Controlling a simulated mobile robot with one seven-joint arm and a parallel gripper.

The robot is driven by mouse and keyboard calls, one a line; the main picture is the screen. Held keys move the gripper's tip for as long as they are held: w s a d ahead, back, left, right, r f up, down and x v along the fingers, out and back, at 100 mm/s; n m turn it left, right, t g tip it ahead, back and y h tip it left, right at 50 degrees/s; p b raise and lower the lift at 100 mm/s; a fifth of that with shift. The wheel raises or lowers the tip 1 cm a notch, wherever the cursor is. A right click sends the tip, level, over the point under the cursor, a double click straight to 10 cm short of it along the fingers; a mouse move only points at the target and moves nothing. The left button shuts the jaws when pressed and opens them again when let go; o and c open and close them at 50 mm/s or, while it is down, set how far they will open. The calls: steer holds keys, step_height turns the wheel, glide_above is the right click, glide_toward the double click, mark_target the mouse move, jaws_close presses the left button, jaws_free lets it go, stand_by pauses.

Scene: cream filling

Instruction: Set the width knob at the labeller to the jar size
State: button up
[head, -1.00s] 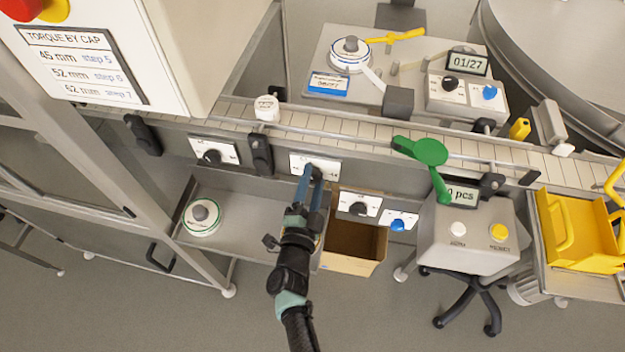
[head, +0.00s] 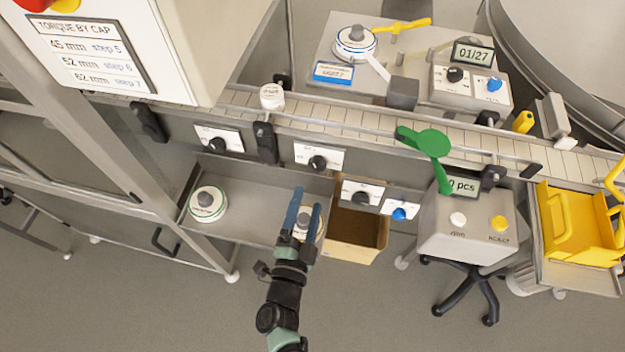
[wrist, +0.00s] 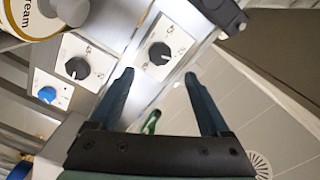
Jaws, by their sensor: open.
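A dark knob on a white plate (head: 317,162) is on the front panel below the conveyor. My gripper (head: 307,198) is in front of and below it in the head view, with open jaws, empty and apart from the knob. In the wrist view a dark knob (wrist: 160,53) shows beyond and between the open fingertips (wrist: 158,76). A second dark knob (wrist: 77,68) and a blue knob (wrist: 47,94) are to its left. I cannot tell which plate is the width setting; the plate print and knob marks are too small to read.
A white jar (head: 271,97) stands on the conveyor (head: 350,125). Another knob plate (head: 218,140) is further left. A grey tray (head: 245,190) holds a round white part (head: 206,204). An open cardboard box (head: 357,232) and a grey console (head: 465,225) stand to the right.

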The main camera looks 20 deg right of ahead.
steer(key=v, duration=0.4)
stand_by(0.6)
